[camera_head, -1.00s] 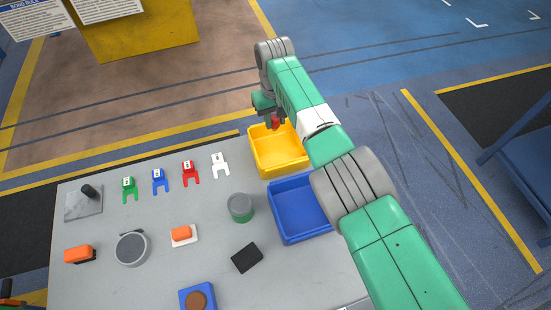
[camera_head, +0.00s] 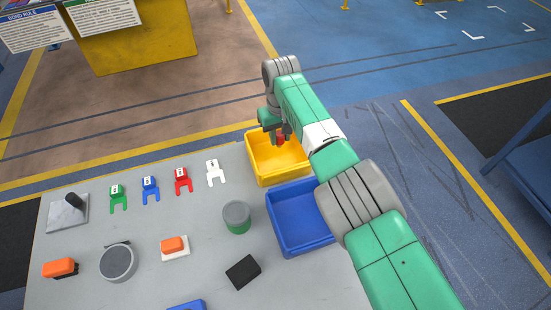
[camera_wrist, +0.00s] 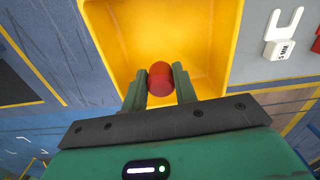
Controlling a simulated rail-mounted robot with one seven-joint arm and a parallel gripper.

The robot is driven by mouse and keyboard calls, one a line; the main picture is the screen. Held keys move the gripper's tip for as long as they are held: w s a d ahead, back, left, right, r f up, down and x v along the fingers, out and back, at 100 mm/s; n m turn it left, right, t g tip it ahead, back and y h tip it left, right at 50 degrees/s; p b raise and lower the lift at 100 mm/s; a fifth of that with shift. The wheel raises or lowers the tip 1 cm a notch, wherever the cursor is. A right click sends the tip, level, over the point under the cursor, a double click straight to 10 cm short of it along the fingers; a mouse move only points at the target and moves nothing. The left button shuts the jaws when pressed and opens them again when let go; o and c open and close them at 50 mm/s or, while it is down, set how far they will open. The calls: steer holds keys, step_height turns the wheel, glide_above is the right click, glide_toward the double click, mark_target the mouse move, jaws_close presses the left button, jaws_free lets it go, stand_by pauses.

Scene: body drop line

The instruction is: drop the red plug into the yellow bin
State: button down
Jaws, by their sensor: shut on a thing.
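The red plug (camera_wrist: 160,80) is held between the two fingers of my gripper (camera_wrist: 160,88) in the wrist view. In the head view the red plug (camera_head: 280,140) shows just below my gripper (camera_head: 278,134), in front of the yellow bin's inside. The yellow bin (camera_head: 283,177) stands at the table's far right corner. In the wrist view the yellow bin (camera_wrist: 226,45) opens out beneath and beyond the plug. How far the plug is above the bin floor I cannot tell.
A blue bin (camera_head: 303,250) stands next to the yellow bin, nearer my base. Green, blue, red and white fork-shaped tags (camera_head: 214,172) lie in a row to the left. A grey-green round container (camera_head: 237,217) and a black block (camera_head: 243,271) are on the table (camera_head: 140,230).

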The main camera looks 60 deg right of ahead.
steer(key=shift+r, duration=0.1)
steer(key=c, duration=1)
jaws_free()
steer(key=shift+r, duration=0.1)
step_height(320, 180, up, 8)
steer(key=p, duration=0.2)
steer(key=shift+f+p, duration=0.2)
steer(key=shift+p, duration=0.2)
